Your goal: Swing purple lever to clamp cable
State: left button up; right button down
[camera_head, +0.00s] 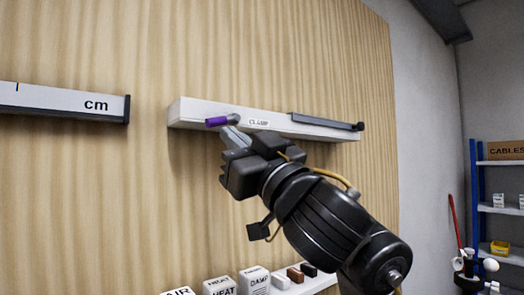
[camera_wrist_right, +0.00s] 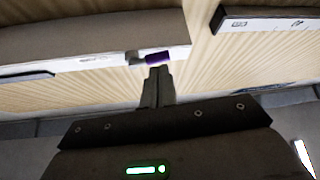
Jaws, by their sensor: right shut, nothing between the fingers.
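The purple lever (camera_head: 216,122) sticks out to the left from a grey pivot on the white clamp bar (camera_head: 185,112), which is mounted on the wooden wall panel. A dark strip (camera_head: 322,121) runs along the bar's right part. My right gripper (camera_head: 232,134) is shut, with its fingertips at or just below the lever near the pivot. In the right wrist view the closed fingertips (camera_wrist_right: 159,72) lie just below the purple lever (camera_wrist_right: 157,57); I cannot tell whether they touch. I see no cable in the clamp. My left gripper is not in view.
A ruler marked cm (camera_head: 65,102) is fixed on the panel at the left. Below, a white shelf (camera_head: 318,284) holds several labelled white boxes and small dark and brown blocks. A blue rack (camera_head: 476,190) stands at the far right. The panel around the clamp bar is clear.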

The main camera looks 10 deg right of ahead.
jog(key=p+v, duration=0.6)
jog(key=v, duration=0.2)
